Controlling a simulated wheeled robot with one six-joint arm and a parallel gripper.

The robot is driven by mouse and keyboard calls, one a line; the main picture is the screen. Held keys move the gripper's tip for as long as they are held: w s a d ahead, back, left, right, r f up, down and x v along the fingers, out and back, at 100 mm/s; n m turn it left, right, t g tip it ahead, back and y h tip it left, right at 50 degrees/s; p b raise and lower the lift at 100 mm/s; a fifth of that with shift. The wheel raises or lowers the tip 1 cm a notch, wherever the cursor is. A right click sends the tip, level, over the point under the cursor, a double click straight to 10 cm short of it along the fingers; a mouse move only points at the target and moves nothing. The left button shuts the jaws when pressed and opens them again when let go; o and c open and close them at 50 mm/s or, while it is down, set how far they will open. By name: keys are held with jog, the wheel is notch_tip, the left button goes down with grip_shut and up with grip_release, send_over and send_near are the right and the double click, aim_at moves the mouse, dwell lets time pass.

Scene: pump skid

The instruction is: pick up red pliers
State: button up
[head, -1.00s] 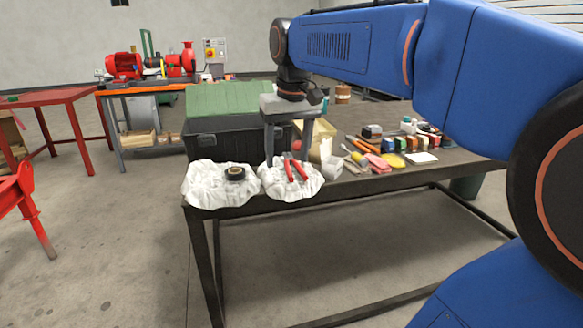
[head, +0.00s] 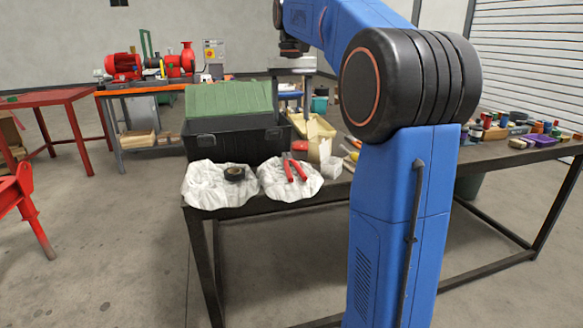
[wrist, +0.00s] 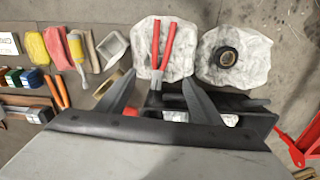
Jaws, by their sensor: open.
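The red pliers (head: 295,170) lie on a crumpled white cloth (head: 270,183) at the near left of the dark table. Their red handles point to the near edge, and they also show in the wrist view (wrist: 165,46). My gripper (head: 290,98) is raised above and beyond the pliers in the head view, over the toolbox area. Its two fingers are spread apart and empty in the wrist view (wrist: 159,82). The pliers' head shows between the fingertips in that picture, but the gripper is apart from them.
A roll of black tape (head: 235,174) lies on a second white cloth (head: 205,190) beside the pliers. A black toolbox (head: 230,140) with a raised green lid stands behind. A small white container (head: 332,167) and several tools lie to the right.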

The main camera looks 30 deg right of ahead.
aim_at(291, 158)
notch_tip(291, 158, down, 15)
jog(key=shift+f, duration=0.1)
jog(key=c, duration=1)
